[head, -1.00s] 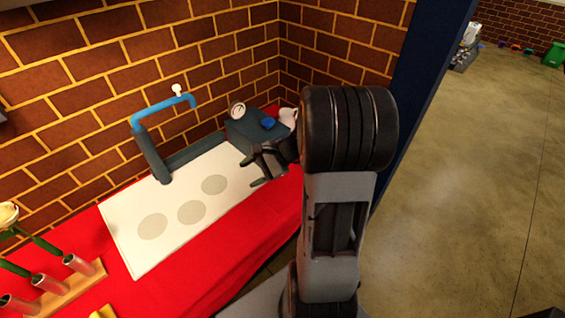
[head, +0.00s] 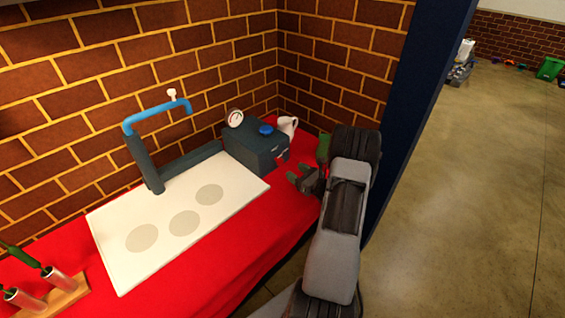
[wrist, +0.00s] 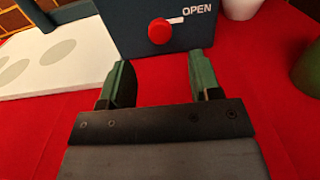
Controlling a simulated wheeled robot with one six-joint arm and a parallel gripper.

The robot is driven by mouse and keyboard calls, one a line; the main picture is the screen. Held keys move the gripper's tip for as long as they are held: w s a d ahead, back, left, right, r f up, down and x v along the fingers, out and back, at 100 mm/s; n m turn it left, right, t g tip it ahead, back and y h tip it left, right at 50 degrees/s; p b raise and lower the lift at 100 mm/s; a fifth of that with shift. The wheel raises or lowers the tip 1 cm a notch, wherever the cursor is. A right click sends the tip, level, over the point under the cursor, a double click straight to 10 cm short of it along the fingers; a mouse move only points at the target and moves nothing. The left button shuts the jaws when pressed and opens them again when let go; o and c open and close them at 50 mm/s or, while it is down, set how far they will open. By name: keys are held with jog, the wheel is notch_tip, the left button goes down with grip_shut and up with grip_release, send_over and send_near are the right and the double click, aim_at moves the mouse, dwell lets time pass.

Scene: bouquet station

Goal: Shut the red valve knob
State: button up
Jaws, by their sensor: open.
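The red valve knob (wrist: 161,31) shows in the wrist view on the front of a dark blue-grey box (wrist: 133,33), beside a white pointer mark and the word OPEN. In the head view the box (head: 262,152) stands at the far right end of the red table, and the knob cannot be made out there. My gripper (wrist: 161,82) is open and empty, with its two green-and-black fingers apart. It points toward the box front, short of the knob and not touching it. In the head view my gripper (head: 298,179) is just right of the box.
A white board (head: 165,261) with grey circles lies left of the box, below a blue pipe (head: 155,114). A gauge (head: 236,118) and blue knob (head: 266,129) top the box. A white mug (head: 288,125) stands behind it. A green object (head: 323,148) is close to my arm.

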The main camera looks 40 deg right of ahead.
aim_at(282, 162)
jog(key=w, duration=0.2)
jog(key=w+a, duration=0.1)
jog(key=w, duration=0.4)
jog(key=shift+w+a, duration=0.25)
jog(key=shift+w, duration=0.15)
jog(key=c, duration=0.9)
